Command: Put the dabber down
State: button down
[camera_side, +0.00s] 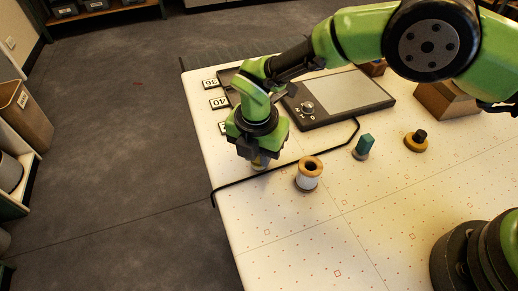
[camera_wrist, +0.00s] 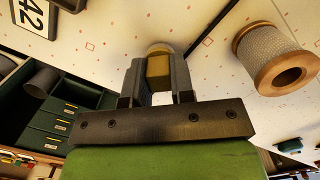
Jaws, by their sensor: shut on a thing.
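My gripper (camera_side: 262,157) is low over the left part of the white table, pointing down. It is shut on the dabber (camera_wrist: 158,66), a small piece with a yellow-brown body and a paler rounded end. In the wrist view the dabber sits between the two grey fingers (camera_wrist: 160,80). In the side view only its lower end (camera_side: 261,165) shows beneath the fingers, close to the table top. I cannot tell whether it touches the table.
A thread spool (camera_side: 309,174) stands just right of my gripper. A black cable (camera_side: 285,170) runs beside it. Further right are a teal block (camera_side: 364,146) and a yellow disc with black knob (camera_side: 416,141). A flat device (camera_side: 340,97) and number cards (camera_side: 218,103) lie behind. The front table is clear.

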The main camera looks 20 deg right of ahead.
aim_at(257, 165)
jog(key=c, duration=1)
grip_release()
jog(key=shift+f, duration=0.1)
jog(key=r, duration=0.8)
jog(key=s+r, duration=0.1)
jog(key=r, duration=0.3)
jog(key=shift+a+r, duration=0.15)
jog(key=shift+a, duration=0.25)
